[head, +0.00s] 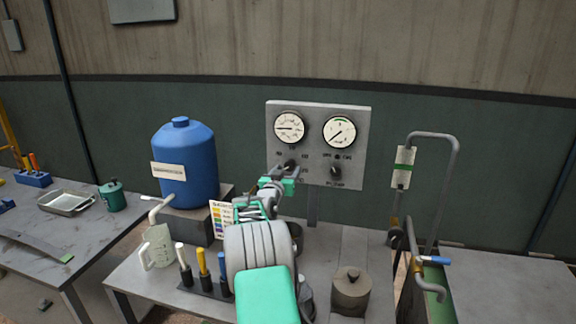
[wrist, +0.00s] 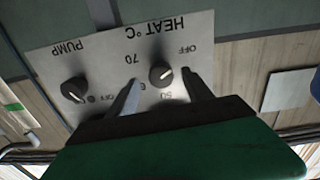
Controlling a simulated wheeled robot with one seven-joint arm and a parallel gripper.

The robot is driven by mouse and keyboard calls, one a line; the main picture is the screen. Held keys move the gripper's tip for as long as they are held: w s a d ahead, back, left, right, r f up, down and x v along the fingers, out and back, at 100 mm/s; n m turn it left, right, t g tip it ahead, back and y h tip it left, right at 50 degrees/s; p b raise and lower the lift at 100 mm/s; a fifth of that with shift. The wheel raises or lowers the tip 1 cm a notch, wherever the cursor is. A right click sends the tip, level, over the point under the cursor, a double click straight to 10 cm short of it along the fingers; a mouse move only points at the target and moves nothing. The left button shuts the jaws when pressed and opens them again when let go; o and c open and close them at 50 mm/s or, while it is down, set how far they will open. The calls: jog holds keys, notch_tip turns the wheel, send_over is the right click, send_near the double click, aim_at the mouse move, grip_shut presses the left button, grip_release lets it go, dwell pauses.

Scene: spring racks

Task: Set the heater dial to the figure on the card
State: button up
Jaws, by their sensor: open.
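The grey panel (head: 358,150) holds two gauges with two black knobs below. In the wrist view, upside down, the heater dial (wrist: 161,73) sits under "HEAT °C" with OFF, 50, 70 and a partly covered figure around it. Its white mark lies on the right side of the knob; the exact setting is unclear. My gripper (wrist: 161,81) is open, its two fingers either side of the dial in the picture; contact cannot be told. In the head view my gripper (head: 283,178) is in front of the panel's lower left. A card with coloured rows (head: 222,217) stands on the bench, its text unreadable.
The pump knob (wrist: 74,90) is beside the heater dial; it also shows in the head view (head: 336,171). A blue drum (head: 186,160), a jug (head: 157,247) and several upright-handled tools stand left of my arm. A grey lidded pot (head: 350,290) stands to its right.

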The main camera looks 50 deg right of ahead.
jog(key=shift+x, duration=1)
jog(key=shift+a, duration=0.1)
grip_shut()
